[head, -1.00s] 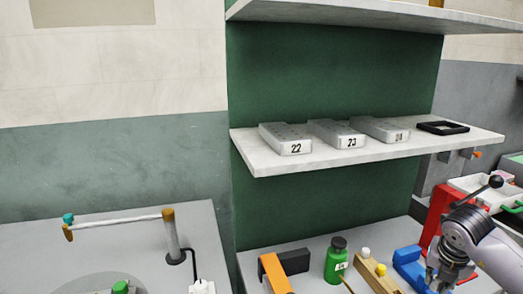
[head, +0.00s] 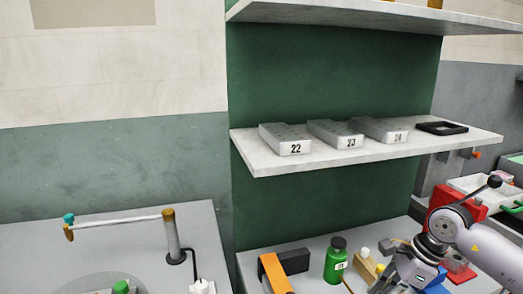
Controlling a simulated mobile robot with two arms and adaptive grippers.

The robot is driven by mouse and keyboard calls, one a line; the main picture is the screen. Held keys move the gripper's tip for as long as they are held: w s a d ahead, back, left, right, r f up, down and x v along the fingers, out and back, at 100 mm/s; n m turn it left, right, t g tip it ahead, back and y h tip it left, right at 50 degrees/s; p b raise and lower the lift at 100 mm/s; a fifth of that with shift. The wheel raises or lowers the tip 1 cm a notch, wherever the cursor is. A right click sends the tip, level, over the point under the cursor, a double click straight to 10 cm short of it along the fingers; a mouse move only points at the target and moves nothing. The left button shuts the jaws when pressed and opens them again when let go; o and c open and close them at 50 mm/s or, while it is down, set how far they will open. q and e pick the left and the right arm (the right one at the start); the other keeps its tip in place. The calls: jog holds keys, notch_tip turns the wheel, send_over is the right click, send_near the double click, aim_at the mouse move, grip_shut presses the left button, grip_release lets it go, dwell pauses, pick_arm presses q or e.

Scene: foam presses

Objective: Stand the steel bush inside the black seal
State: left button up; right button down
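The black seal (head: 442,127) looks like a flat, black rectangular frame. It lies at the right end of the middle shelf, and its opening looks empty. I cannot make out a steel bush in this view. My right gripper (head: 386,266) is low at the right, above the bench and well below the shelf. It is tilted, with its fingers toward the left, and is too small and crowded to tell whether it is open or holding something. My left gripper is not in view.
Numbered grey blocks 22 (head: 287,140), 23 (head: 336,134) and 24 (head: 380,130) stand left of the seal on the shelf (head: 300,164). A green bottle (head: 336,262), a black block (head: 294,261) and an orange piece (head: 274,272) are on the bench near my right gripper.

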jog(key=s+a+r+n+g+h, duration=0.2)
jog(key=s+a+n+g+h, duration=0.35)
jog(key=n, duration=1.55)
jog(key=s+a+f+y, duration=0.1)
jog(key=s+a+f, duration=0.1)
jog(key=s, duration=0.7)
jog(key=shift+s+a+f, duration=0.2)
jog(key=shift+s+f, duration=0.1)
jog(key=shift+f, duration=0.35)
jog(key=shift+a+f, duration=0.1)
